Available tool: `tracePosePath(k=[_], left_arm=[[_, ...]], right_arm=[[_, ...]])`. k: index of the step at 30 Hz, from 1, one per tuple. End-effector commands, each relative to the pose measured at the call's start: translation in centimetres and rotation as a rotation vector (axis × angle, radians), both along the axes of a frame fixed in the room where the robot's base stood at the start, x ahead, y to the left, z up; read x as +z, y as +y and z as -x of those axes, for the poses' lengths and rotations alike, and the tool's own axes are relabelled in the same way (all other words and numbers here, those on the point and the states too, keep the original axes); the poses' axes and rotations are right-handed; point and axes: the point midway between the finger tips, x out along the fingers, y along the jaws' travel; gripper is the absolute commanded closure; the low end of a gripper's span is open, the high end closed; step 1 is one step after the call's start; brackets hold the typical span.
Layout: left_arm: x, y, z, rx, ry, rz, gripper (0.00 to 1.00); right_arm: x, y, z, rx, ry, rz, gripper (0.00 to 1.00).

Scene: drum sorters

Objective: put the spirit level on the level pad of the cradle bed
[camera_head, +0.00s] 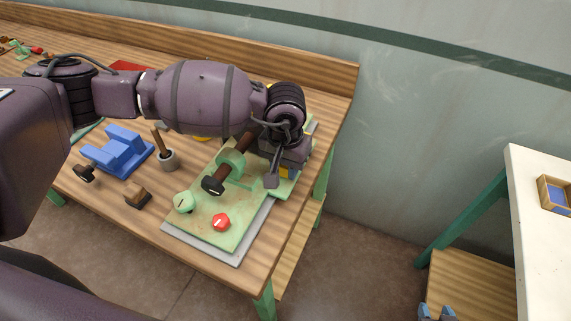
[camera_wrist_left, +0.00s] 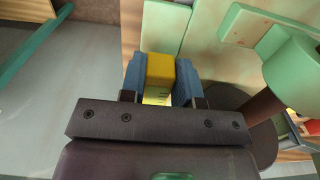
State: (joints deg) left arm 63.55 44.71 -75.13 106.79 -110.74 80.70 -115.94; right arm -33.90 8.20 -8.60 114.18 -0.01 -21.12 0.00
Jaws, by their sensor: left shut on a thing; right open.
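My left gripper (camera_head: 284,178) is at the far right end of the green cradle bed (camera_head: 205,222). It is shut on the yellow spirit level (camera_wrist_left: 160,70), which sits between the blue fingertips in the left wrist view. A bit of yellow also shows under the gripper in the head view. A pale green pad (camera_wrist_left: 166,28) lies just beyond the level; I cannot tell whether they touch. A dark brown shaft (camera_head: 229,164) with a black end lies in the bed's green bracket. My right gripper (camera_head: 437,314) shows only its blue fingertips, apart, at the bottom edge.
On the bed are a green knob (camera_head: 183,203) and a red knob (camera_head: 221,222). To its left stand a blue cradle block (camera_head: 123,152), a grey cup (camera_head: 168,160) with a wooden handle, and a small wooden block (camera_head: 138,195). A white table (camera_head: 535,230) stands at right.

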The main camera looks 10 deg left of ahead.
Motion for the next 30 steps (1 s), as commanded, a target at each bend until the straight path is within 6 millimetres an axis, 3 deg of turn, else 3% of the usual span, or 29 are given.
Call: tracePosePath(k=[24,25,30], left_arm=[[-1.7,0.0,0.0,0.000,0.000,0.000,1.00],[-1.7,0.0,0.0,0.000,-0.001,0.000,0.69],[-1.6,0.0,0.0,0.000,-0.001,0.000,0.43]], right_arm=[[-2.3,-0.2,1.5,-0.005,0.040,0.001,0.57],[-2.3,-0.2,1.5,-0.005,0.039,0.001,0.57],[-2.0,-0.1,1.1,-0.003,0.031,0.000,0.57]])
